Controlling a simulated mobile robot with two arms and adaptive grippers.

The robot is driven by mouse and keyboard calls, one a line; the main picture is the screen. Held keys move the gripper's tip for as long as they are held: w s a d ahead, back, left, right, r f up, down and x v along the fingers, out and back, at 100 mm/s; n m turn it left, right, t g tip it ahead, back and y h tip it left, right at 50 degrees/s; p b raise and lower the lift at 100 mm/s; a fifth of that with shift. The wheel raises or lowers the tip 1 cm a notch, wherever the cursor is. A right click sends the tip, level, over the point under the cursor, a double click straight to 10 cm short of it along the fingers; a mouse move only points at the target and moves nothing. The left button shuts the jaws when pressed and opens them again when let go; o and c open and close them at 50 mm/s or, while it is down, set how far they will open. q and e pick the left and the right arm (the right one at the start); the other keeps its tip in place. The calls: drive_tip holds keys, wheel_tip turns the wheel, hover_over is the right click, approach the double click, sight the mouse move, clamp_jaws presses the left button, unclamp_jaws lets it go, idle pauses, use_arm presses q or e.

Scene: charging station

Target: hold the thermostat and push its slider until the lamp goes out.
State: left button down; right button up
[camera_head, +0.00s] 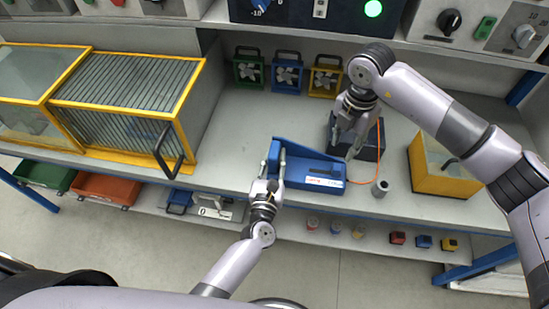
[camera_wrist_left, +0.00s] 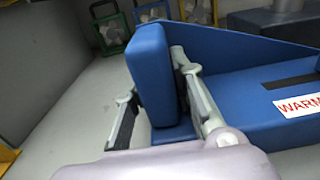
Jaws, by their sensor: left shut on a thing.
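The thermostat is a blue wedge-shaped device (camera_head: 312,168) on the bench, with a white and red label on its front. My left gripper (camera_head: 274,168) is shut on the upright blue end plate at its left; in the left wrist view its fingers (camera_wrist_left: 158,108) stand on either side of that plate (camera_wrist_left: 152,75). A dark slot (camera_wrist_left: 288,81) shows on the thermostat's top; I cannot make out the slider. My right gripper (camera_head: 345,142) looks open, above and behind the thermostat's right end, by a dark block. A green lamp (camera_head: 373,8) on the upper panel is lit.
The dark block (camera_head: 372,150) stands behind the thermostat, with an orange cable beside it. A grey cylinder (camera_head: 380,188) and a yellow box (camera_head: 440,180) are to the right. Small fans (camera_head: 287,76) stand behind. A yellow-framed cage (camera_head: 130,95) is at left.

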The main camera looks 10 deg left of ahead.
drive_tip(key=shift+d+f+n, duration=0.1)
drive_tip(key=shift+d+n, duration=0.05)
drive_tip(key=shift+n, duration=0.15)
drive_tip(key=c, duration=0.3)
drive_tip(key=shift+d+f+n, duration=0.35)
drive_tip(key=shift+d+n, duration=0.2)
drive_tip(key=shift+n, duration=0.55)
drive_tip(key=shift+c, duration=1.3)
drive_tip(key=n, duration=0.1)
drive_tip(key=d+n, duration=0.1)
drive_tip(key=shift+f+n, duration=0.3)
clamp_jaws()
drive_tip(key=shift+d+f+n, duration=0.15)
drive_tip(key=shift+f+n, duration=0.2)
drive_tip(key=shift+f, duration=1.25)
drive_tip(key=shift+d+f+n, duration=0.1)
drive_tip(key=shift+f+n, duration=0.2)
drive_tip(key=shift+f, duration=1.3)
drive_tip(key=shift+d+f+n, duration=0.15)
drive_tip(key=shift+f+n, duration=0.2)
drive_tip(key=shift+f, duration=1.25)
